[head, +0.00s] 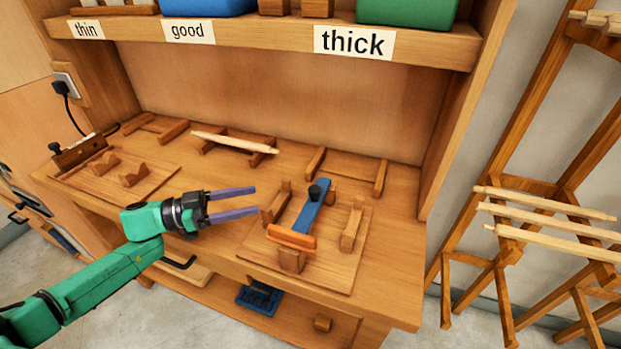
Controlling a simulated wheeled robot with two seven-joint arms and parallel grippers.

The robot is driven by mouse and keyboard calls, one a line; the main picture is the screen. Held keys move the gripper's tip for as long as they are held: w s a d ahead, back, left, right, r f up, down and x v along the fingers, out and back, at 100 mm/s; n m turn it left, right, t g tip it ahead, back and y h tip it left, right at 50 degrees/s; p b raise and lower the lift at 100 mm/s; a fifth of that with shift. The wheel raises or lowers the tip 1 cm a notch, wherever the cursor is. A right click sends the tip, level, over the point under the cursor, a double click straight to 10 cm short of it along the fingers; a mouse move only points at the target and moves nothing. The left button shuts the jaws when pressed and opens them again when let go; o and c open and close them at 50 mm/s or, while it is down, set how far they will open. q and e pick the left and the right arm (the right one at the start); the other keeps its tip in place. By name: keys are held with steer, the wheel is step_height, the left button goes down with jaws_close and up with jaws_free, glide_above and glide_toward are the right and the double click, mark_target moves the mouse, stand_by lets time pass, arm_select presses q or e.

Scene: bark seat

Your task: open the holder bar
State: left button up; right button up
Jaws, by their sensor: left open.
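The holder (345,272) is a flat wooden board with upright wooden blocks, at the front right of the bench. Its blue bar (309,213) runs from the back toward the front between the blocks, with a black knob (316,190) on top. An orange crosspiece (291,239) is at the bar's front end, above a wooden block. My left gripper (254,201) is open and empty, left of the holder, its two fingers pointing right toward it. The fingers are apart from the bar. My right gripper is out of view.
Behind, a pale stick (234,142) lies across two wooden rests. A second wooden fixture (120,172) stands at the left. A shelf labelled thin, good and thick (354,42) overhangs the bench. A rack with pale sticks (548,217) stands at the right.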

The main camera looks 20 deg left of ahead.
mark_target(307, 201)
arm_select(q)
steer(key=shift+w+d+r, duration=0.1)
steer(key=shift+d, duration=0.35)
steer(key=x, duration=1.3)
steer(key=shift+s+d+r+p, duration=0.25)
steer(key=shift+s+p, duration=0.15)
jaws_close()
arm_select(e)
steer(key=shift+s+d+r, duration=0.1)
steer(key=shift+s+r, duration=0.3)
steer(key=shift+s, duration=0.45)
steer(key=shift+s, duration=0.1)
